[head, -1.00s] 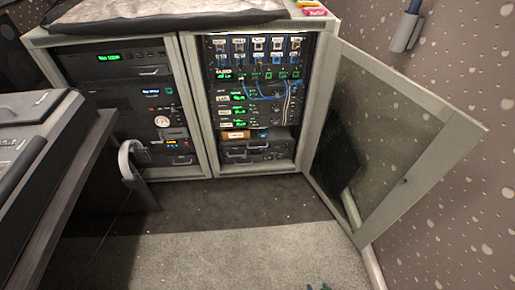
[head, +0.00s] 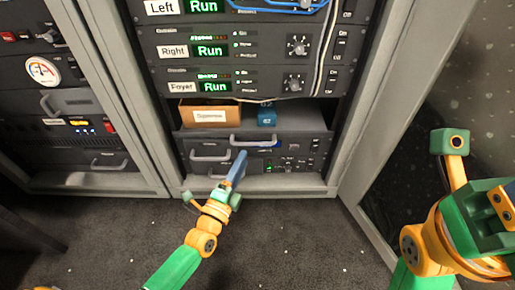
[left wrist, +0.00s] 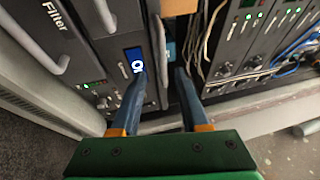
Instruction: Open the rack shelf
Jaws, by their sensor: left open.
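The rack shelf (head: 200,136) is a dark drawer low in the right rack, with a grey bar handle (head: 253,141) on its front. It looks pushed in, level with the units around it. A brown labelled box (head: 209,115) and a small blue box (head: 267,117) sit on it. My left gripper (head: 239,165) is in front of the shelf, just below the handle. In the left wrist view its two blue fingers (left wrist: 157,85) are apart, with rack front between them. I cannot tell whether they touch the handle. My right wrist (head: 485,215) is at the right; its fingers do not show.
Below the shelf is a unit with its own grey handle (head: 211,154). Amplifier panels (head: 215,50) with green displays are above. The glass rack door (head: 420,170) stands open on the right, near my right arm. The dark carpet (head: 290,240) before the rack is clear.

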